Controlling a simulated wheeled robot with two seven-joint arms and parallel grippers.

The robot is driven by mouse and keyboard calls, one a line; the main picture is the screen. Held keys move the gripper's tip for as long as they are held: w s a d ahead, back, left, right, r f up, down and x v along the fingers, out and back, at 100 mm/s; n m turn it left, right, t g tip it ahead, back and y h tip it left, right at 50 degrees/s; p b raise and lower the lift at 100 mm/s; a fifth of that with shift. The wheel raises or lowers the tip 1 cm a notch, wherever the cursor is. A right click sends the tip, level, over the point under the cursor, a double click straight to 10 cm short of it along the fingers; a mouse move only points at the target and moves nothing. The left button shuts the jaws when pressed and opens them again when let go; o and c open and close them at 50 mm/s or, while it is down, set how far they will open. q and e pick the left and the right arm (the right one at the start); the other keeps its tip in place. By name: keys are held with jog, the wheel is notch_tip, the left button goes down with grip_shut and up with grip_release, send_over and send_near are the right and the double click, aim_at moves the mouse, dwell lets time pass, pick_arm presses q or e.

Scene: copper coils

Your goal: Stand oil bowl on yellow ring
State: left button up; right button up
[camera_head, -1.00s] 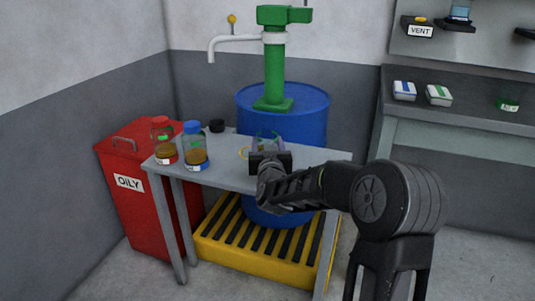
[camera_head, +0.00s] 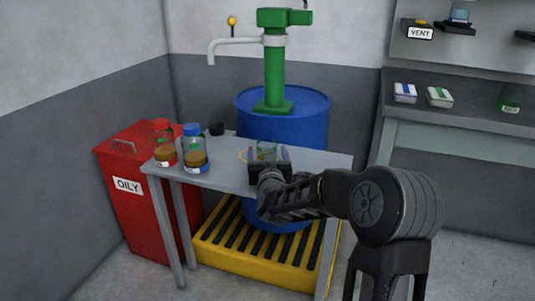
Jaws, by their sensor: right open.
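A small clear glass vessel with a green mark (camera_head: 266,147), seemingly the oil bowl, is at the far side of the grey table. The yellow ring (camera_head: 243,155) lies on the tabletop and shows just left of my right gripper. My right gripper (camera_head: 268,151) is open, its fingers pointing away from me around or just in front of the vessel. The fingers and wrist hide the vessel's base and part of the ring. I cannot tell whether the vessel stands on the ring or beside it. My left gripper is out of view.
Two bottles of brown liquid, red-capped (camera_head: 163,145) and blue-capped (camera_head: 194,150), stand on the table's left (camera_head: 222,178). A small black cup (camera_head: 216,129) is behind. A blue drum (camera_head: 300,125) with a green pump (camera_head: 273,75) rises behind the table. A red bin (camera_head: 135,200) stands left.

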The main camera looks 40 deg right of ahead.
jog(key=shift+r, duration=0.2)
jog(key=p+v, duration=0.2)
jog(key=v, duration=0.9)
jog(key=shift+s+a+p, duration=0.15)
jog(key=shift+s+p, duration=0.2)
jog(key=shift+s+a+f, duration=0.1)
jog(key=shift+s, duration=0.05)
